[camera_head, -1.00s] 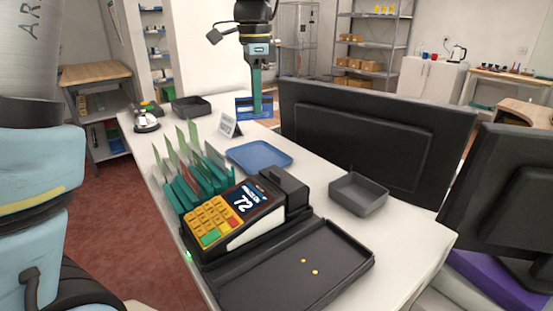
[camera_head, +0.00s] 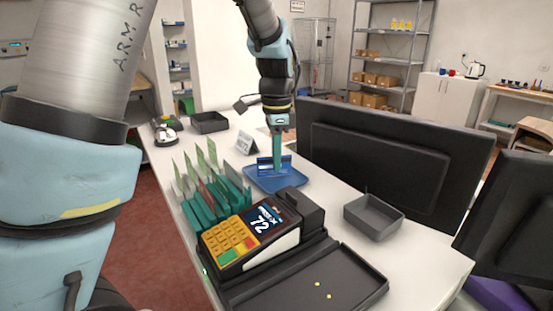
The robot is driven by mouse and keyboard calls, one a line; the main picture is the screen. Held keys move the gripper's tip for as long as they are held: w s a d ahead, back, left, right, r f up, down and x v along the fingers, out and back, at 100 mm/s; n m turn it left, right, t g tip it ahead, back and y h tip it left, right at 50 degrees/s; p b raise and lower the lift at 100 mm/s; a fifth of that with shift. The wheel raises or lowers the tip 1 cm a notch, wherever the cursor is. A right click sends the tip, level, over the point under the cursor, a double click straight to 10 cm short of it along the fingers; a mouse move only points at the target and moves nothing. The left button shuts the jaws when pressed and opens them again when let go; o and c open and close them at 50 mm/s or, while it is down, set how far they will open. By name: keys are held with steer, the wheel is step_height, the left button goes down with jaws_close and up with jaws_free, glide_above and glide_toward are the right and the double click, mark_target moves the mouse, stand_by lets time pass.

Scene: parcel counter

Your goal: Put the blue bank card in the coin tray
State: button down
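The blue tray looks empty apart from what the card hides. A flat black tray (camera_head: 345,270) with two small yellow coin-like pieces lies at the front, beside the payment terminal (camera_head: 245,235).
A rack of green and red upright dividers (camera_head: 215,200) stands left of the blue tray. A grey open box (camera_head: 374,217) is at right, in front of a large monitor (camera_head: 400,150). A small white sign (camera_head: 244,142) and a black tray (camera_head: 209,122) are farther back.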

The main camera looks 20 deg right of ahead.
steer(key=shift+f, duration=0.2)
steer(key=c, duration=1.1)
jaws_free()
steer(key=shift+r, duration=0.1)
step_height(320, 180, up, 12)
steer(key=b, duration=0.1)
steer(key=shift+r, duration=0.15)
